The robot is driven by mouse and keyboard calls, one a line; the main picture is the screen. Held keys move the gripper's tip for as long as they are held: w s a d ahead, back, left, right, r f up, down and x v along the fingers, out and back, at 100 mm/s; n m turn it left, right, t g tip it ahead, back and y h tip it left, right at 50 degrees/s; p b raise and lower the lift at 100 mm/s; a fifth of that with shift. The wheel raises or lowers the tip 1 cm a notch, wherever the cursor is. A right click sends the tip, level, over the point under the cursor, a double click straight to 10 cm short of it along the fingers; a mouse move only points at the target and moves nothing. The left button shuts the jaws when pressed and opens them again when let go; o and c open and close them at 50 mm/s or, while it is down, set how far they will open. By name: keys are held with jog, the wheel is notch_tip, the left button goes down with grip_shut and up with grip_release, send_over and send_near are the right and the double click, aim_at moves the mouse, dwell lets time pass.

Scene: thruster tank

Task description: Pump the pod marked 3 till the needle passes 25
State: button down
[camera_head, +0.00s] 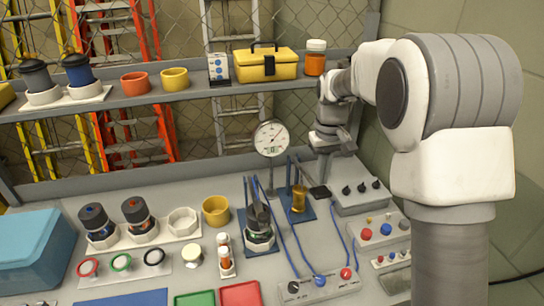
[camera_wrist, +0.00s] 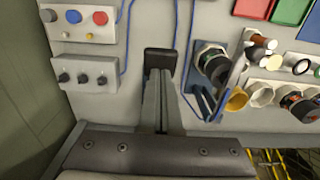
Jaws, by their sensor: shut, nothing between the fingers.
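My gripper (camera_head: 320,180) is shut and empty. It points down over the bench, and its fingertips are at or just above a small black pad (camera_head: 319,192). In the wrist view the shut fingers (camera_wrist: 160,78) end at the same black pad (camera_wrist: 160,56); I cannot tell if they touch it. A dark pod (camera_head: 258,222) stands in a holder on a blue mat, left of my gripper, and also shows in the wrist view (camera_wrist: 212,62). No pod's number is readable. A round white gauge (camera_head: 271,137) stands behind; its needle leans to the upper right, its scale too small to read.
Two pods (camera_head: 97,222) (camera_head: 138,215) sit in a white tray at left. A brass cylinder (camera_head: 299,198) stands near my gripper. Blue hoses cross the bench to a switch block (camera_head: 319,284). A knob box (camera_head: 361,193) is right. A shelf (camera_head: 190,95) runs behind.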

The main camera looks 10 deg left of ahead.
jog(key=shift+f, duration=0.1)
notch_tip(320, 180, down, 13)
jog(key=b, duration=0.8)
notch_tip(320, 180, up, 13)
jog(key=p, duration=1)
notch_tip(320, 180, down, 13)
jog(key=b, duration=0.9)
notch_tip(320, 180, up, 13)
jog(key=p, duration=1)
